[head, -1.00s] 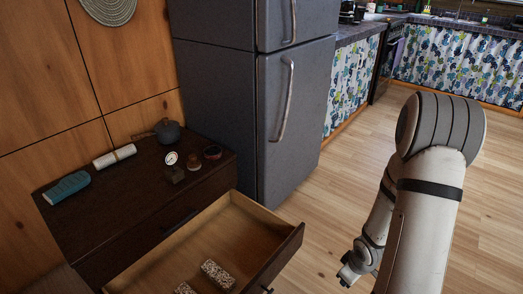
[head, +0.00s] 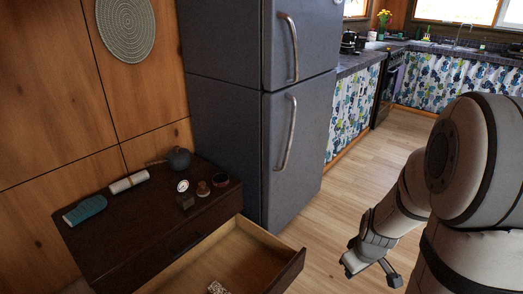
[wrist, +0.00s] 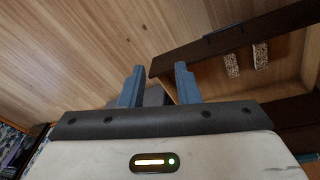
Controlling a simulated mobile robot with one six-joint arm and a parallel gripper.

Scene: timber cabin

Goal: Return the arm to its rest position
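My arm (head: 465,170) is at the right of the head view, bent at the elbow, with the forearm hanging down to the left over the wood floor. My gripper (head: 372,274) is beyond the open drawer's right edge, apart from it. In the wrist view my gripper (wrist: 159,86) has its two grey fingers spread apart, and I see no object held between them.
The dark dresser (head: 130,222) has an open drawer (head: 292,272) with speckled blocks (wrist: 260,56) inside. A teal item, a white roll, a dark pot and small items stand on top. A grey fridge (head: 235,130) stands behind. Floor (head: 335,215) between fridge and arm is clear.

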